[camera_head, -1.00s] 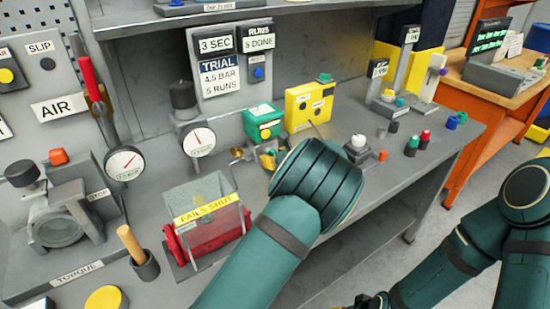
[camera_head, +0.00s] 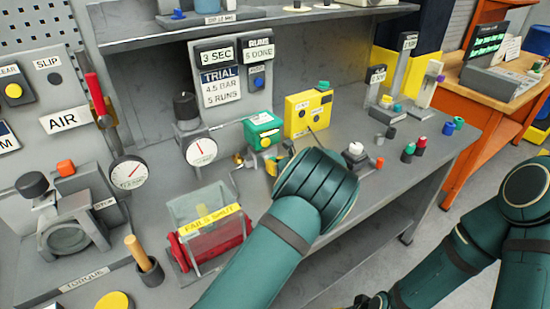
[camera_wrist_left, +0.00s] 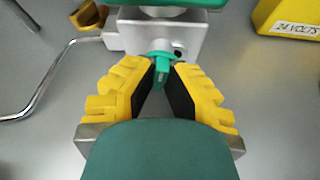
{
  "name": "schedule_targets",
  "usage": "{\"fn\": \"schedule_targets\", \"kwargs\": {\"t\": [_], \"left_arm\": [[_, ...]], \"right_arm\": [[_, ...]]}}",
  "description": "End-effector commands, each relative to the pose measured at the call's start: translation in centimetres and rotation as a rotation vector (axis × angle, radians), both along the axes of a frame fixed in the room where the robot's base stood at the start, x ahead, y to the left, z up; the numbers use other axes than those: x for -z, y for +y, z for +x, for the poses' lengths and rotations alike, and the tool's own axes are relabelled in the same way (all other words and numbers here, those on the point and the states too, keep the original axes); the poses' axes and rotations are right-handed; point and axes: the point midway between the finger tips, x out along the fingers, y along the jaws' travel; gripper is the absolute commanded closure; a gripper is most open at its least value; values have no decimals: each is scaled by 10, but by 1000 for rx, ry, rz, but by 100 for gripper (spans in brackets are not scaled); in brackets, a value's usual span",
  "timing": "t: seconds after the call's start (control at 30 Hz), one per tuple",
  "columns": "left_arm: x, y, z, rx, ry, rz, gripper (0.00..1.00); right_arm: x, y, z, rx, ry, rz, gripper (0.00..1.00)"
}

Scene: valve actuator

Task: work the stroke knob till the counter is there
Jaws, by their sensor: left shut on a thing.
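A small teal knob (camera_wrist_left: 162,66) projects from a grey block (camera_wrist_left: 160,32) with a green top in the left wrist view. My left gripper (camera_wrist_left: 164,88) has its yellow fingers with black pads on either side of the knob, shut on it. In the head view my left wrist hides the knob; a bit of yellow finger shows beside the green-topped actuator (camera_head: 263,131). A display panel (camera_head: 259,50) on the upright board seems to read RUNS, 5 DONE. My right gripper (camera_head: 368,301) shows only partly at the bottom edge, its jaws unclear.
A yellow 24 volts box (camera_head: 308,112) stands right of the actuator. Left are a round gauge (camera_head: 201,151), a bent metal pipe and a clear-covered red cylinder labelled FAILS SHUT (camera_head: 213,240). Small coloured knobs and posts stand on the bench to the right.

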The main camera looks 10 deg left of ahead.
Motion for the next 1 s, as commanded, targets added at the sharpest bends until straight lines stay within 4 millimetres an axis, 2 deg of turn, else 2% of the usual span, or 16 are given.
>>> {"fn": "schedule_targets", "kwargs": {"t": [0.03,0.1,0.33,0.7,1.0], "left_arm": [[-5,1,0,-1,24,21,100],[-5,1,1,-1,57,54,100],[-2,0,2,-2,174,172,100],[1,-1,3,-3,308,305,100],[1,-1,3,-2,338,336,100]], "right_arm": [[-14,0,-1,-1,4,0,53],[-24,0,-3,-2,7,1,53],[-46,-1,6,14,-14,-3,53],[-56,-2,11,23,-25,-6,53],[-57,-2,12,24,-27,-6,53]]}}
